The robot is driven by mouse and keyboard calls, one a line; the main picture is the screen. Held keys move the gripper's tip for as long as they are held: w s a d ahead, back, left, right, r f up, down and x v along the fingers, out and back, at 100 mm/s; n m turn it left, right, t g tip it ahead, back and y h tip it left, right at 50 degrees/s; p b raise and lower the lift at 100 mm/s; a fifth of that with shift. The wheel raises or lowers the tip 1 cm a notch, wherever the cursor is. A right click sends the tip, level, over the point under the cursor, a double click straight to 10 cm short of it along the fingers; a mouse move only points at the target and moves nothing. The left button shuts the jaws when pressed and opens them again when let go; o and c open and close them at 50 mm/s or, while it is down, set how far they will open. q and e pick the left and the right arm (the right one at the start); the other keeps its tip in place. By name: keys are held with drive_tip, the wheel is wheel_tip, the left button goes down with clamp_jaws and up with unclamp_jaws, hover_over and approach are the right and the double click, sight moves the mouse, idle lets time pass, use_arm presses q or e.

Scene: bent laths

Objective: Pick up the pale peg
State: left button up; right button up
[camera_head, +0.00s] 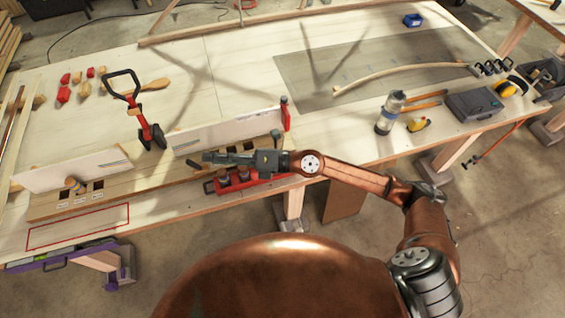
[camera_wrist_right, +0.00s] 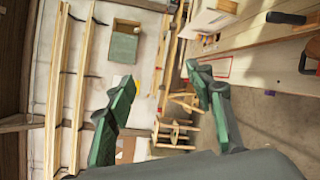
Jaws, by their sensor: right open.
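A short pale peg with a dark blue band (camera_head: 75,184) is at the front left of the bench in the head view. It is at a long wooden board (camera_head: 125,192) with dark square holes; I cannot tell how deep it sits in one. A pale rounded end at the top of the right wrist view (camera_wrist_right: 228,6) may be the same peg. My right gripper (camera_head: 205,157) is open, with nothing seen between its fingers, over the board well to the right of the peg. Its two green-grey fingers stand apart in the wrist view (camera_wrist_right: 160,78). My left gripper is out of view.
White upright panels (camera_head: 75,168) (camera_head: 225,130) stand behind the board. A red and black clamp-like tool (camera_head: 148,125) stands between them. A red caddy (camera_head: 235,184) lies below my right gripper. A red outlined rectangle (camera_head: 80,227) marks the bench's front left.

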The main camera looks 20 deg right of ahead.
wheel_tip(320, 180, down, 7)
drive_tip(key=d+n+g+h, duration=0.2)
drive_tip(key=n+h, duration=0.1)
drive_tip(key=w+d+f+n+h, duration=0.1)
drive_tip(key=w+d+f+h, duration=0.2)
drive_tip(key=d, duration=0.4)
drive_tip(key=w+d+f+n+h, duration=0.1)
drive_tip(key=w+d+f+h, duration=0.2)
drive_tip(key=d, duration=0.4)
drive_tip(key=w+d+f+h, duration=0.3)
drive_tip(key=d+f+h, duration=0.1)
drive_tip(key=d+f, duration=0.2)
drive_tip(key=shift+d+f+n+g+h+p, duration=0.3)
drive_tip(key=shift+d+n, duration=0.1)
drive_tip(key=shift+d, duration=0.1)
drive_tip(key=p+x, duration=0.1)
drive_tip(key=x, duration=0.3)
drive_tip(key=shift+w+f+p, duration=0.15)
drive_tip(key=shift+p, duration=0.2)
drive_tip(key=shift+w+f, duration=0.2)
drive_tip(key=shift+f, duration=0.4)
drive_tip(key=shift+c, duration=0.6)
